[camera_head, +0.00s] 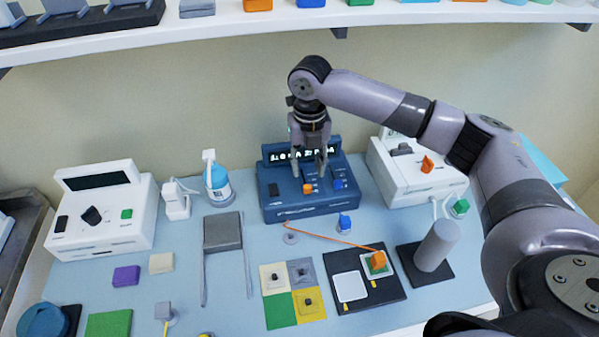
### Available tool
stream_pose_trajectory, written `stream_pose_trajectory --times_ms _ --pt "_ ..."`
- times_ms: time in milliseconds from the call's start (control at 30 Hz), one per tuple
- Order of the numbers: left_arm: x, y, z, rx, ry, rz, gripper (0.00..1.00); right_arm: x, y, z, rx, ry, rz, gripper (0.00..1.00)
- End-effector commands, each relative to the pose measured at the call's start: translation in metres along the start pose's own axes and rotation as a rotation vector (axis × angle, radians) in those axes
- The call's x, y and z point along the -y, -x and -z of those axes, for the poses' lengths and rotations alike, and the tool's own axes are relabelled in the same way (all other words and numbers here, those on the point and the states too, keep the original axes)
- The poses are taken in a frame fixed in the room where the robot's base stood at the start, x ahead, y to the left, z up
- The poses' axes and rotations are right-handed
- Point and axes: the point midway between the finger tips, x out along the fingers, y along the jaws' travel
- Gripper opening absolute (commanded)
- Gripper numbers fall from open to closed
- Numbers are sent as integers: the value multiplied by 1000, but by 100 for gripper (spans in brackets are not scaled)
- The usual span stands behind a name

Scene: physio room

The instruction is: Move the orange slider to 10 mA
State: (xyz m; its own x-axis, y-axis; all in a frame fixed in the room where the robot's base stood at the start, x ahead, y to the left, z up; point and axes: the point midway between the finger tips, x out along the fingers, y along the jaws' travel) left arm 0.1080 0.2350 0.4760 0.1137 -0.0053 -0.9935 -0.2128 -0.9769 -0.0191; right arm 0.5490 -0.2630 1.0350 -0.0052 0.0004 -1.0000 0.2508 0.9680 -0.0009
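The dark blue stimulator box (294,208) stands at the back middle of the table, with a lit display along its top whose text is too small to read surely. The orange slider (308,188) sits on its sloping front panel, left of a blue slider (338,184). Scale marks beside the sliders are not legible. My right gripper (309,172) points down in front of the display, above the orange slider. Its two fingers are apart with nothing seen between them. I cannot tell whether a fingertip touches the panel. My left gripper is not in view.
A white device (105,225) stands at left, and another white device (400,180) with an orange knob stands close right of the blue box. A blue bottle (218,186) stands left of it. An orange cable (330,238) runs from the box to an orange-topped pad (378,262).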

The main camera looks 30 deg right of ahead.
Motion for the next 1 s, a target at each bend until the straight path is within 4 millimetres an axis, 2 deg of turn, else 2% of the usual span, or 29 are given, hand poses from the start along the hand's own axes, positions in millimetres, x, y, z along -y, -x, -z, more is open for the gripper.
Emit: stream_pose_trajectory --times_ms 167,433,600,800,867,1000 --pt "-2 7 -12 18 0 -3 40 1 -18 1 -4 -1 3 37" --pt "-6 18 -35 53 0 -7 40 0 -59 1 -4 0 1 37" --pt "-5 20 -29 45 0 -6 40 0 -72 1 -1 1 2 37" --pt "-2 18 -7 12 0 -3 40 0 -75 0 0 0 1 37" --pt "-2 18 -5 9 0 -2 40 0 -75 1 0 0 1 37" --pt "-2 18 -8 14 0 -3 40 0 -74 1 0 0 1 29"
